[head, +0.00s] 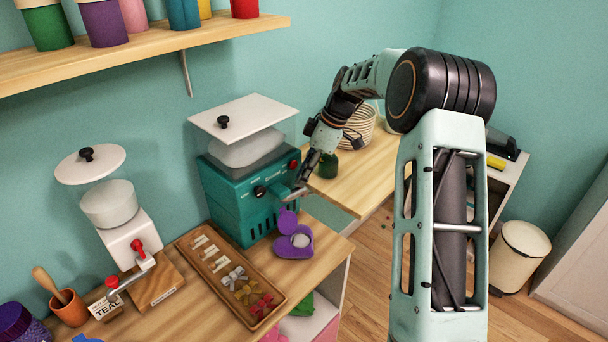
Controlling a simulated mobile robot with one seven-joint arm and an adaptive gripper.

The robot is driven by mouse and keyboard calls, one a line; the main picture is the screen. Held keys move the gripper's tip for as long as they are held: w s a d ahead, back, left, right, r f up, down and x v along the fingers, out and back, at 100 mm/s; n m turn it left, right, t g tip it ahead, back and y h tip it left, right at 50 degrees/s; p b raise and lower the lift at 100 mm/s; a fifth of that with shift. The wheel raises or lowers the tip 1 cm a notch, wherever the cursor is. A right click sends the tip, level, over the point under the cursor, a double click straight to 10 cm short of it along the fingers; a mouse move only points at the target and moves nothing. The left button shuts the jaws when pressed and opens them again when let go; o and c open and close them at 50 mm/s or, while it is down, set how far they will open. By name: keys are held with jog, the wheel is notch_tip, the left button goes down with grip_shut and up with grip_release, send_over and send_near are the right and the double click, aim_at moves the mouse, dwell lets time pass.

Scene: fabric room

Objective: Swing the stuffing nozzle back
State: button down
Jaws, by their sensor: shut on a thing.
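The teal stuffing machine (235,200) stands on the wooden counter, with a clear hopper of white stuffing and a white lid on top. Its small grey nozzle (298,193) sticks out from the front right, below a red knob. My gripper (304,180) reaches in from the right and is shut at the nozzle. The fingertips are small and dark here, so the exact contact is hard to see. A purple plush piece (294,245) with a white centre lies on the counter below the nozzle.
A wooden tray (206,271) of small bows and parts lies in front of the machine. A white dispenser (128,236) with a red handle stands at left. A dark green jar (327,166) and a woven basket (361,127) stand behind my gripper. A shelf (140,48) hangs above.

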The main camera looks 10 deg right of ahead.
jog(key=c, duration=1.8)
grip_release()
jog(key=shift+o, duration=0.2)
jog(key=v, duration=1.2)
